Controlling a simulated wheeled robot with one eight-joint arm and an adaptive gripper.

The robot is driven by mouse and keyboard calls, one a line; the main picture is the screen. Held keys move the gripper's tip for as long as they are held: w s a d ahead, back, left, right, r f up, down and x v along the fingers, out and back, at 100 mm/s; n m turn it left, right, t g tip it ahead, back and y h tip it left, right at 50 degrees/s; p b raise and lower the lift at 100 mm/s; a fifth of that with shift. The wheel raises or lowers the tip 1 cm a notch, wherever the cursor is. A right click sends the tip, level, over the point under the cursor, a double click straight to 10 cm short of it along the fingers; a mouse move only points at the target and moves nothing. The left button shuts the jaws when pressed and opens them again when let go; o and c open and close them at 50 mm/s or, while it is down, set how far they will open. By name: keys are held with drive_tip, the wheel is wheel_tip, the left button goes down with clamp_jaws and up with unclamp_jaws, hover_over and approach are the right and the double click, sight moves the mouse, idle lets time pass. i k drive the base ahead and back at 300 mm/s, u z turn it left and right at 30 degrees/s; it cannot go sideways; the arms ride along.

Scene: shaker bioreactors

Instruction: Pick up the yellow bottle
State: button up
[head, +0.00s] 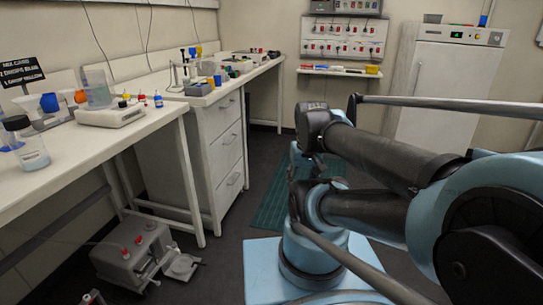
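A small bottle with a yellow top (126,96) stands on the left bench, in a short row with red-topped and blue-topped bottles. My arm is folded at the right, well apart from the bench. The dark end below its wrist, which looks like my gripper (294,174), is partly hidden by my own links. I cannot make out its fingers. No bottle shows at it.
A white scale (110,114) with a beaker (97,88) and a large black-capped jar (27,145) stand on the left bench (85,150). A drawer cabinet (222,160) stands beyond. A grey device (133,255) lies on the floor below. Dark floor is open between benches and my base.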

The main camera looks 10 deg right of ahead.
sight(126, 96)
drive_tip(key=u, duration=1.25)
drive_tip(key=k, duration=1.15)
drive_tip(key=z, duration=0.7)
drive_tip(key=i, duration=1.7)
drive_tip(key=u, duration=0.55)
